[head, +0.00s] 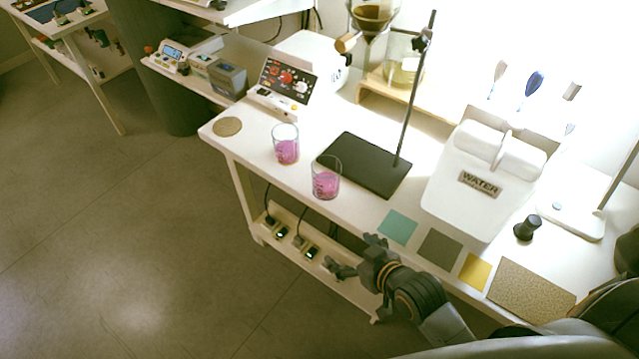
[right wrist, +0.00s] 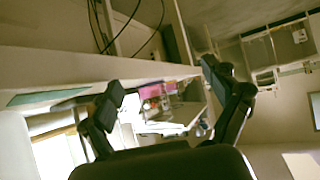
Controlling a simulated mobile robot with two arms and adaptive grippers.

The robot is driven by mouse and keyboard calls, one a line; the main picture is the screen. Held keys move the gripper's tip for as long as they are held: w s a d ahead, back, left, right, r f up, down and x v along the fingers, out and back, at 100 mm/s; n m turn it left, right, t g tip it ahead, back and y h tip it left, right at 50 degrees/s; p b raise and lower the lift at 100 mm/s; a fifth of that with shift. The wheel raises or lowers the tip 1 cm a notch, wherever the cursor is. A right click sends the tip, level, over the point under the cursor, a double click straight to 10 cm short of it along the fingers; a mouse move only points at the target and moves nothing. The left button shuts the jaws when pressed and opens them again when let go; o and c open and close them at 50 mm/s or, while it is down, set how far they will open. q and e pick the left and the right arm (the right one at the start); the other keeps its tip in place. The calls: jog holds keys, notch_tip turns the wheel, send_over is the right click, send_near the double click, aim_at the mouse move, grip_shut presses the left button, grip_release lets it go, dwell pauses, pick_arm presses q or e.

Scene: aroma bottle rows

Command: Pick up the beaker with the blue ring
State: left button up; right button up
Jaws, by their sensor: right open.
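Two clear beakers with pink contents stand upright on the white bench. One beaker (head: 286,150) is near the bench's left front edge, and its rim looks faintly bluish. The other beaker (head: 326,184) stands to its right, at the front corner of the dark stand base, with a greyer rim. I cannot tell for sure which has the blue ring. My right gripper (head: 355,256) is open and empty, in front of the bench edge, below and right of both beakers. In the right wrist view its fingers (right wrist: 162,92) are spread, with a small pink patch between them. My left gripper is not in view.
A dark stand base (head: 368,166) with a rod lies behind the right beaker. A white WATER container (head: 455,205), coloured squares and a black stopper-like piece (head: 527,228) are to the right. A control box (head: 285,85) and round cork mat (head: 228,127) are left. A lower shelf (head: 325,277) runs underneath.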

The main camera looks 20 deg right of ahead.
jog(key=w+t, duration=0.1)
jog(key=t+y, duration=0.1)
jog(key=t, duration=0.5)
send_near(320, 164)
jog(key=p+x, duration=0.1)
jog(key=x, duration=0.6)
jog(key=shift+f, duration=0.1)
jog(key=c, duration=1.4)
